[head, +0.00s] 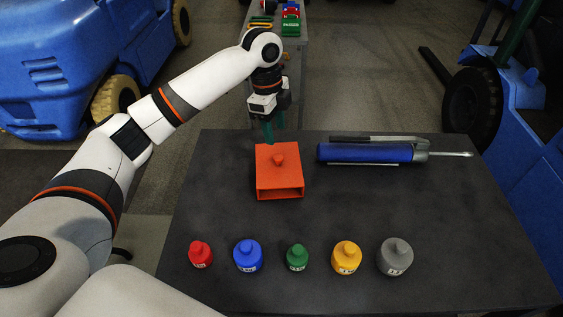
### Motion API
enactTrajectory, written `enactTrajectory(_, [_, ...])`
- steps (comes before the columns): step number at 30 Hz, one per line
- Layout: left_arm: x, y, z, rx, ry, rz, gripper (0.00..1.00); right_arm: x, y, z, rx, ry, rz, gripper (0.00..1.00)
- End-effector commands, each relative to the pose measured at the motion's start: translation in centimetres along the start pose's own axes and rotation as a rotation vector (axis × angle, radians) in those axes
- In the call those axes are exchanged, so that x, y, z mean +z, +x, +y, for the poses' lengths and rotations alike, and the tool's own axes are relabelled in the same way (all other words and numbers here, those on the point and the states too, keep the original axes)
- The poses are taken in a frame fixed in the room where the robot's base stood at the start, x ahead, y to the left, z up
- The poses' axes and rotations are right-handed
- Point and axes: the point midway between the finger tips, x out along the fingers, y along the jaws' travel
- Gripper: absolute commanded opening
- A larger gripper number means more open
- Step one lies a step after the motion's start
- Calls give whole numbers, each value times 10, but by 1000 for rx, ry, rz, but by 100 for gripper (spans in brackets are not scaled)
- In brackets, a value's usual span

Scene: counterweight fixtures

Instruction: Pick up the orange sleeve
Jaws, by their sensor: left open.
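The orange sleeve (279,176) is a box-like piece with an open front end and a small knob on top. It rests on the dark table (340,225), left of centre. My left gripper (270,132) reaches in from the left and points down at the sleeve's far edge, with greenish fingers. The gripper is open and holds nothing that I can see. My right gripper does not show.
A blue cylindrical tool (365,152) with a metal rod lies right of the sleeve. Red (200,254), blue (248,256), green (297,257), yellow (346,257) and grey (395,257) weights stand in a row along the front. Blue vehicles flank the table.

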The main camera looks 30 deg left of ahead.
Motion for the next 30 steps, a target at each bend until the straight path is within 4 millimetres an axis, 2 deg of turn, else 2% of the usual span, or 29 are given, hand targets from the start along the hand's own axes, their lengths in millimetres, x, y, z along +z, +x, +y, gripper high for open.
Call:
enactTrajectory(3, [0,20,0,-3,0,0,49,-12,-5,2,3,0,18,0])
enactTrajectory(7, [0,32,0,0,1,0,49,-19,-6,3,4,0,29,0])
enactTrajectory(11, [-1,41,0,-2,0,1,49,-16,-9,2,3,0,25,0])
enactTrajectory(19, [-2,79,2,-1,1,1,49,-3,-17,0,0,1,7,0])
enactTrajectory(22, [-2,86,2,0,1,1,49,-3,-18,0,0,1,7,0])
enactTrajectory(28, [-2,87,2,2,1,1,49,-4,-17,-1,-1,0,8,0])
enactTrajectory(29, [-2,87,2,2,1,1,48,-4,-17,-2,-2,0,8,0])
enactTrajectory(30, [-2,87,2,2,1,1,41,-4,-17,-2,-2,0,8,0])
